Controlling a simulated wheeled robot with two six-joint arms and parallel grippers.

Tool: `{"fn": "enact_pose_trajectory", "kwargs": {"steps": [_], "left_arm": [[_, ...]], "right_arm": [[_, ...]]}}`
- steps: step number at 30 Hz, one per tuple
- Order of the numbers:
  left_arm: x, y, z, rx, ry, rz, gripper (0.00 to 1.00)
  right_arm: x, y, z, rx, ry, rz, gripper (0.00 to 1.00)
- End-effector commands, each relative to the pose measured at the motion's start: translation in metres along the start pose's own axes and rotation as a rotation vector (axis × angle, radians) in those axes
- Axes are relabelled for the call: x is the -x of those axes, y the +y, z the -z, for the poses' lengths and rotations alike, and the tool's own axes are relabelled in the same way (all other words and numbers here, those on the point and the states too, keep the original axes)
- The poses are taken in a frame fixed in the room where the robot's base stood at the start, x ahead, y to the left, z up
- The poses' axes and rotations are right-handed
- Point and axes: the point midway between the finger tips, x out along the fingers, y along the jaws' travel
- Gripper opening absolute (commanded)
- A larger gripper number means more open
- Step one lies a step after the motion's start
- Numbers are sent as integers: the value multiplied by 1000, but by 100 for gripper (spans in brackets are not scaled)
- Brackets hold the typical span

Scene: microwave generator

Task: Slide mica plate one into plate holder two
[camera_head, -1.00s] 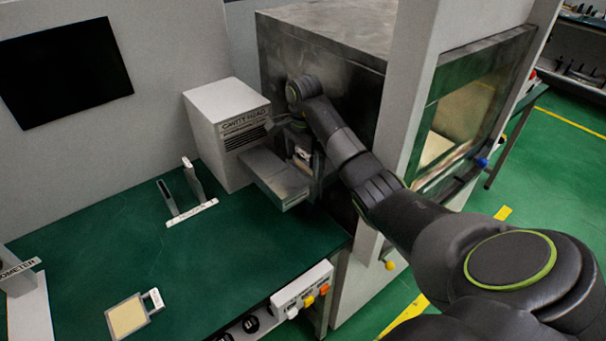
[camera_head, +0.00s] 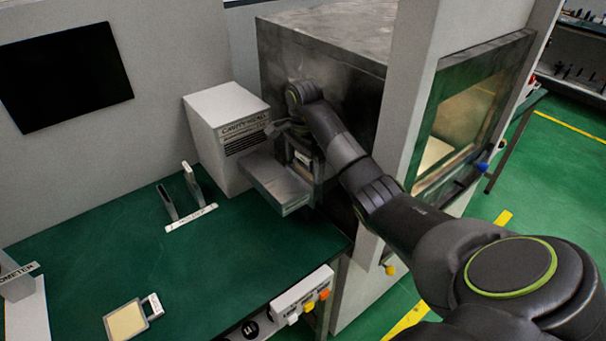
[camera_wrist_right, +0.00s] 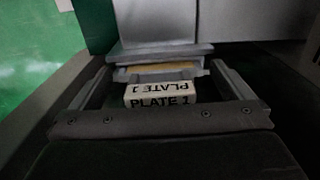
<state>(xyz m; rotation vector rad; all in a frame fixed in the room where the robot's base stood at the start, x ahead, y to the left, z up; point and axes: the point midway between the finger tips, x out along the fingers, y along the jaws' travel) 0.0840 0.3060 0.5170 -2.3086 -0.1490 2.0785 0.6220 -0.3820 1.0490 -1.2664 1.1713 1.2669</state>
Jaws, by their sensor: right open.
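Mica plate one shows in the right wrist view by its white tab marked PLATE 1 (camera_wrist_right: 160,96). A thin tan strip of the plate (camera_wrist_right: 170,67) shows beyond the tab, at a grey metal block (camera_wrist_right: 160,52). The plate seems to be partly in that block; how deep is hidden. The block appears to be the grey metal piece (camera_head: 283,182) in front of the cavity head in the head view. My right gripper (camera_wrist_right: 163,78) is open, its fingers on either side of the tab, with visible gaps. It also shows in the head view (camera_head: 301,160). My left gripper is out of view.
The white cavity head box (camera_head: 228,135) stands against the wall. Another framed tan plate (camera_head: 127,320) lies at the table's front left. Two upright grey pieces (camera_head: 180,197) stand behind a label strip. Green table (camera_head: 120,235) is clear between them.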

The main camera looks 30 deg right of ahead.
Motion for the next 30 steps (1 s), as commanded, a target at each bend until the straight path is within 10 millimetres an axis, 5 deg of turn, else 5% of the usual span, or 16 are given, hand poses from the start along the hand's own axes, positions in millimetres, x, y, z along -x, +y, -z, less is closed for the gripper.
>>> {"fn": "enact_pose_trajectory", "kwargs": {"steps": [18,30], "left_arm": [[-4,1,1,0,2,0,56],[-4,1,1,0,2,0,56]], "right_arm": [[0,0,0,0,0,1,100],[0,0,0,0,0,1,49]]}}
